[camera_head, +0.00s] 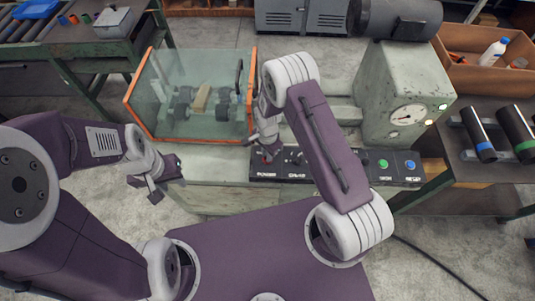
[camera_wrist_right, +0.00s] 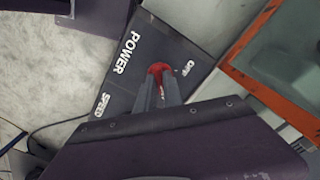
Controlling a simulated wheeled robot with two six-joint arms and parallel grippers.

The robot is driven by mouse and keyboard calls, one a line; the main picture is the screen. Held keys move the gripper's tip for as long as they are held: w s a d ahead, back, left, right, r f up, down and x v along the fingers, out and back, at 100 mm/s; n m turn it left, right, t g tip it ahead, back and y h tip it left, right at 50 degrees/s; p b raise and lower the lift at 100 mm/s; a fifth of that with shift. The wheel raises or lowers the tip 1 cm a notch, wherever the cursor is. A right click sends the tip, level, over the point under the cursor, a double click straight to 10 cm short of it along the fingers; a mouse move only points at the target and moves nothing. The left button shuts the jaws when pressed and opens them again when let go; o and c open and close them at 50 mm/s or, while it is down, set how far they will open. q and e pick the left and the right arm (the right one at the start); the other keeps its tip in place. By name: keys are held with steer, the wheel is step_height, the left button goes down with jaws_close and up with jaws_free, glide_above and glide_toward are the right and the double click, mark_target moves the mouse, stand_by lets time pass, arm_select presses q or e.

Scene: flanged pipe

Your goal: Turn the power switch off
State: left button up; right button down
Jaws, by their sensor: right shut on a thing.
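The power switch (camera_wrist_right: 158,68) is a red knob on a dark control panel (camera_wrist_right: 190,45), between the printed words POWER and OFF in the right wrist view. My right gripper (camera_wrist_right: 158,88) is shut on the red knob, its two fingers closed around it and hiding part of it. In the head view my right gripper (camera_head: 267,150) reaches down to the left end of the panel (camera_head: 330,166). Which way the switch is set cannot be told. My left gripper (camera_head: 165,182) is open and empty, left of the panel and apart from it.
A clear guard box (camera_head: 190,95) with an orange frame stands behind the panel's left end. A grey-green machine housing with a dial gauge (camera_head: 408,114) stands at right. Green (camera_head: 383,164) and blue (camera_head: 410,165) buttons sit on the panel's right part. Dark cylinders (camera_head: 478,135) lie on the right bench.

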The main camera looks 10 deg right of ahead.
steer(key=shift+n, duration=0.3)
steer(key=n+b, duration=0.1)
steer(key=n, duration=0.2)
steer(key=shift+w+n, duration=0.1)
steer(key=shift+n, duration=0.2)
steer(key=n+b, duration=0.1)
steer(key=n, duration=0.5)
steer(key=shift+r+b, duration=0.1)
steer(key=shift+b, duration=0.2)
steer(key=n, duration=0.4)
steer(key=shift+w, duration=0.1)
steer(key=shift+r+n+b, duration=0.1)
steer(key=shift+n+b, duration=0.35)
steer(key=shift+n, duration=1.35)
steer(key=c, duration=1.6)
jaws_free()
steer(key=shift+o, duration=0.6)
